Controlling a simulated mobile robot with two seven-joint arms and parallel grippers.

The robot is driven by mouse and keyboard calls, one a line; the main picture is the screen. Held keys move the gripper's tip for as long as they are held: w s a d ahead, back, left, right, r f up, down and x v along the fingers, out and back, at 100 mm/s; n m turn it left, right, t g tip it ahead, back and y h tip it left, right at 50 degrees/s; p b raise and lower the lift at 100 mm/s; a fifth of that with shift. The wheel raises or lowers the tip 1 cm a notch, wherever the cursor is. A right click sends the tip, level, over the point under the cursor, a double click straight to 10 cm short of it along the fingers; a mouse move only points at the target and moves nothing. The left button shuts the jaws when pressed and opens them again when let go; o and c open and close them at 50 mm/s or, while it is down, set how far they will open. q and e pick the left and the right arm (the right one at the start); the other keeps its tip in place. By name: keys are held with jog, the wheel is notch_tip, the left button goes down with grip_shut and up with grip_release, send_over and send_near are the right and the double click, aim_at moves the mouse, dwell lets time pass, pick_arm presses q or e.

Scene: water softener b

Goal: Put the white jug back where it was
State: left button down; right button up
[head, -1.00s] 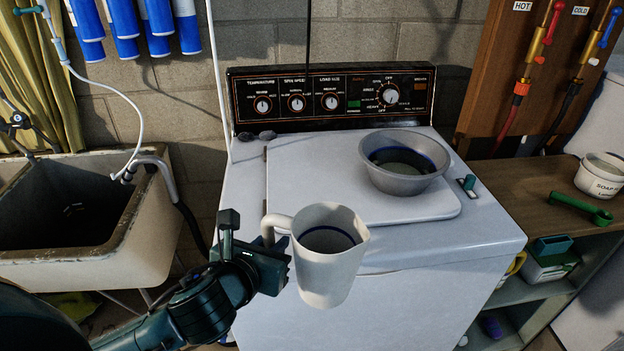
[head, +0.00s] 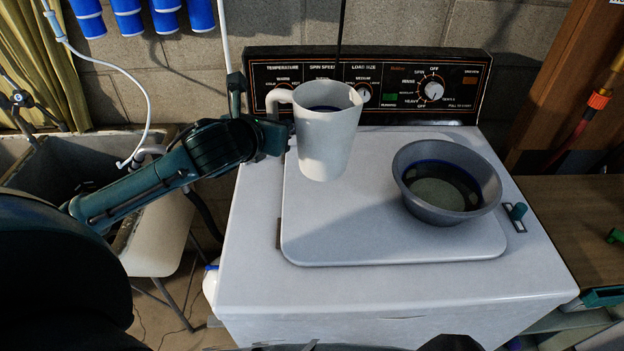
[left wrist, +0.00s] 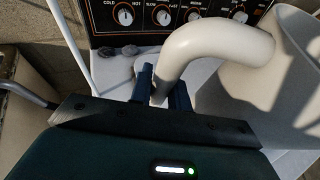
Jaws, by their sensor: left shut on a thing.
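The white jug (head: 326,140) is upright at the back left of the washing machine's lid, in front of the control panel. A dark ring shows inside its mouth. My left gripper (head: 283,116) is shut on the jug's handle, at the jug's left side. In the left wrist view the jug's handle (left wrist: 205,45) runs down between the two fingers of my left gripper (left wrist: 160,92). The jug's base appears over the lid; I cannot tell whether it touches. My right gripper is not in view.
The washing machine (head: 400,290) has a raised white lid (head: 370,235). A grey basin (head: 446,183) with dark contents stands on its right half. The control panel (head: 400,88) rises behind. A stone sink (head: 150,235) stands to the left. The lid's front left is clear.

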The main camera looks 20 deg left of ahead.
pick_arm(q)
jog(key=f, duration=0.9)
jog(key=shift+s+d+f, duration=0.1)
jog(key=shift+s+f, duration=0.05)
jog(key=shift+s, duration=0.05)
jog(key=shift+f, duration=0.1)
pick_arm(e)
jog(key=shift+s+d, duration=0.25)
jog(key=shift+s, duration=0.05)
pick_arm(q)
jog(key=c, duration=1.3)
grip_release()
jog(key=shift+f, duration=0.1)
